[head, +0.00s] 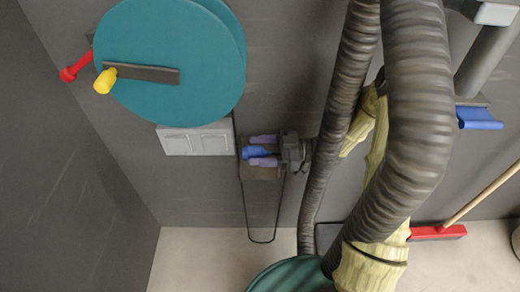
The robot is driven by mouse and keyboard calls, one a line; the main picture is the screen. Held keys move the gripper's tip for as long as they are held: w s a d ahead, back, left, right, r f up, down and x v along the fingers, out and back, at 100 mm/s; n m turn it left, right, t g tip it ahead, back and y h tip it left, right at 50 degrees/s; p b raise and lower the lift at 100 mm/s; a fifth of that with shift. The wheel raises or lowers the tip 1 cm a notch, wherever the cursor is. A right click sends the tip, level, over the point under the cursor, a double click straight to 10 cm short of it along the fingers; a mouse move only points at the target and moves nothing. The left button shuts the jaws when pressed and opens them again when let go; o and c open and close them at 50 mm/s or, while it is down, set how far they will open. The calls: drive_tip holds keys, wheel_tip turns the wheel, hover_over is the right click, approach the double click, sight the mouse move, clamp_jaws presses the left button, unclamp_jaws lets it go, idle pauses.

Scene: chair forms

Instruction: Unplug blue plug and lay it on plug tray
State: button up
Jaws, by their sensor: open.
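The blue plug (254,153) shows in the head view, left of my gripper's dark body. My gripper (262,150) is open, with one purple finger above the plug and one below it in the picture. I cannot tell whether the fingers touch the plug. The plug appears over a small dark tray (262,174); whether it rests on the tray is hard to tell. A thin black cable (262,242) hangs in a loop below the tray. A white socket panel (195,140) is on the wall to the left, with no plug visible in it.
A large teal reel (200,45) with a yellow knob (105,81) and a red handle (75,66) stands out at upper left. A blue object (478,118) is at right. A red broom (437,232) is on the floor at lower right. Ribbed dark sleeves cover the centre right.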

drive_tip(key=d+p, duration=0.2)
drive_tip(key=d, duration=1)
drive_tip(key=shift+s, duration=0.2)
idle(0.5)
